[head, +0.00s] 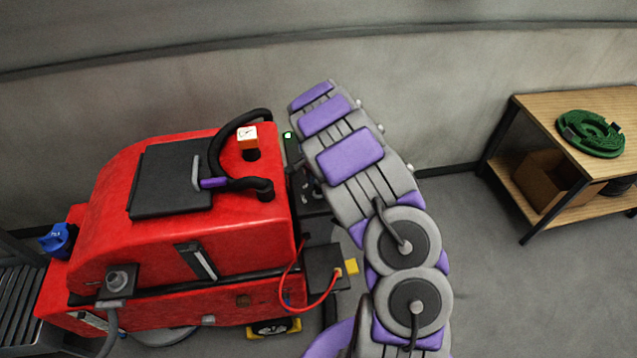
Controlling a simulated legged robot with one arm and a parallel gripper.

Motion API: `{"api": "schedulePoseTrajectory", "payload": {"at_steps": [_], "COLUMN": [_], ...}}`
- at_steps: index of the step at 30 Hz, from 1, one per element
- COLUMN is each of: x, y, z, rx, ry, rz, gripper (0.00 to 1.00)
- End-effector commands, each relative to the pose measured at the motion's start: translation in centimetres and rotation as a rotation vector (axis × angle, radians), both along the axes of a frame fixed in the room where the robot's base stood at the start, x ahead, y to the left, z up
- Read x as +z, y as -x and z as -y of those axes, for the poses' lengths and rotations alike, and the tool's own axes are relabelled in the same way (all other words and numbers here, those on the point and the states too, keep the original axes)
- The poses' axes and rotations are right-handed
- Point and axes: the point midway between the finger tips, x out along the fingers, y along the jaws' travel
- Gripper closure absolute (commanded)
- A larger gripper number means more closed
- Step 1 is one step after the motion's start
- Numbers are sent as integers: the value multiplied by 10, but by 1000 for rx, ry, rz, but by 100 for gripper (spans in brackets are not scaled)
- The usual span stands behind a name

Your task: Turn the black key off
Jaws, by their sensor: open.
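The red scrubber machine (190,240) stands on the left, with a black lid panel (160,185) on top. Its dark control panel (300,175) is at the right end, beside and partly behind my arm. A small green light (288,134) shows at the panel's top. I cannot make out the black key; it is too small or hidden by my arm. My arm rises from the bottom and leans up and left over the panel's right side. My gripper does not show; it seems hidden behind the arm's upper links.
A wooden shelf (553,107) with a green coiled hose (590,134) stands right. Floor between is clear.

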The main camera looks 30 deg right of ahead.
Motion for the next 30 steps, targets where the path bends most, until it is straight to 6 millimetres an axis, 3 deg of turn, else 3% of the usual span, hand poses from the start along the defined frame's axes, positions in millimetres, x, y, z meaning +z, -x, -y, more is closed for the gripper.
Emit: {"api": "schedulePoseTrajectory", "payload": {"at_steps": [5, 22, 30], "x": [0, 1, 0], "y": [0, -1, -2], "z": [0, 0, 0], "rx": [0, 0, 28], "ry": [1, 1, 1], "rz": [0, 1, 3], "gripper": [37, 92, 92]}}
